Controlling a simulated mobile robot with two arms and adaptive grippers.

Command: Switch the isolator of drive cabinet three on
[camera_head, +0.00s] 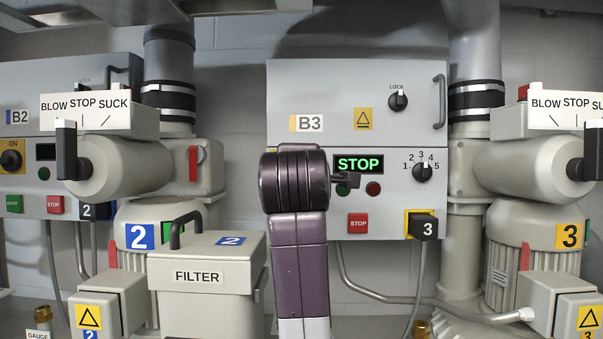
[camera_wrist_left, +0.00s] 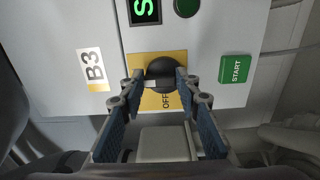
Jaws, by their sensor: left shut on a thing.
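Drive cabinet three, B3 (camera_head: 357,80), is the grey box on the back wall; its display (camera_head: 358,164) reads STOP. In the head view my left arm hides the isolator. In the left wrist view the isolator's dark round knob (camera_wrist_left: 160,70) sits on a yellow plate (camera_wrist_left: 152,101) with OFF printed beside it. My left gripper (camera_wrist_left: 153,78) has one finger on each side of the knob and is shut on it. A pale mark shows on the knob, but I cannot tell which position it points to. My right gripper is not in view.
B3's green START button (camera_wrist_left: 235,69) is beside the right finger in the wrist view. A red STOP button (camera_head: 358,223), selector (camera_head: 422,172) and lock switch (camera_head: 398,101) share its front. The filter box (camera_head: 206,276) and blower two (camera_head: 140,237) stand left, blower three (camera_head: 570,236) right.

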